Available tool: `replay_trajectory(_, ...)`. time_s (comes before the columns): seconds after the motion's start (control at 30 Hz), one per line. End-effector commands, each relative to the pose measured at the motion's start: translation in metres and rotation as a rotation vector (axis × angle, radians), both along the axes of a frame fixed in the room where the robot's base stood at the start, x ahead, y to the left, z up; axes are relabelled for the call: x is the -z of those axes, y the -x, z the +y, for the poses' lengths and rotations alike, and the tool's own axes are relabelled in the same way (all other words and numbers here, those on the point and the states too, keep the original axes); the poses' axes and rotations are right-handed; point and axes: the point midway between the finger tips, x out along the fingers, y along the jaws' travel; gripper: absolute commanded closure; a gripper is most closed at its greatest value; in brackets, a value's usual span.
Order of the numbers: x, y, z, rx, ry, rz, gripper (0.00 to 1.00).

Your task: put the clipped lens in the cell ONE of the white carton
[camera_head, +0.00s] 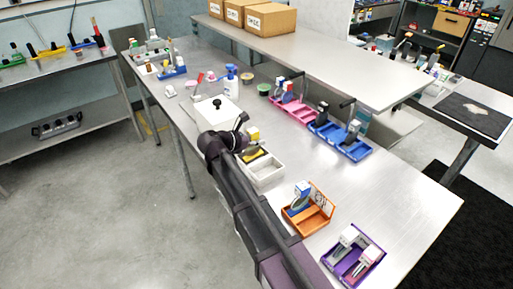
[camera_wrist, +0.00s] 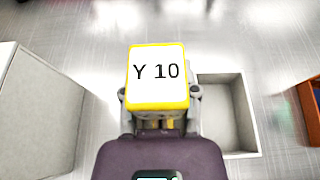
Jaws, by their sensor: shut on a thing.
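A block with a white top marked "Y 10" and a yellow rim (camera_wrist: 157,76), which I take to be the clipped lens, is between the fingers of my gripper (camera_wrist: 159,93). My gripper is shut on it. In the head view the block (camera_head: 253,133) shows beside my wrist, above the far end of the white carton (camera_head: 267,180). In the wrist view the carton (camera_wrist: 245,115) shows to the right, with one empty cell visible. The rest of the carton is hidden behind the block and gripper. No cell name is readable.
A white box with a black knob (camera_head: 217,108) stands just beyond the carton; its side (camera_wrist: 35,110) fills the wrist view's left. An orange tray (camera_head: 318,222) and a purple tray (camera_head: 371,268) stand nearer. Blue trays (camera_head: 352,153) lie to the right. Bare table lies between.

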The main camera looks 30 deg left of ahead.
Motion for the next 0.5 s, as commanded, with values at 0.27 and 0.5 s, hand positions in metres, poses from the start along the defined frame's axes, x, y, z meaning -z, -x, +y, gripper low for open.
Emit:
replay_trajectory(0.27, 0.026, 0.0, 0.0, 0.0, 0.0, 0.0, 1.0)
replay_trajectory(0.5, 0.029, 0.0, 0.0, 0.0, 0.0, 0.0, 1.0)
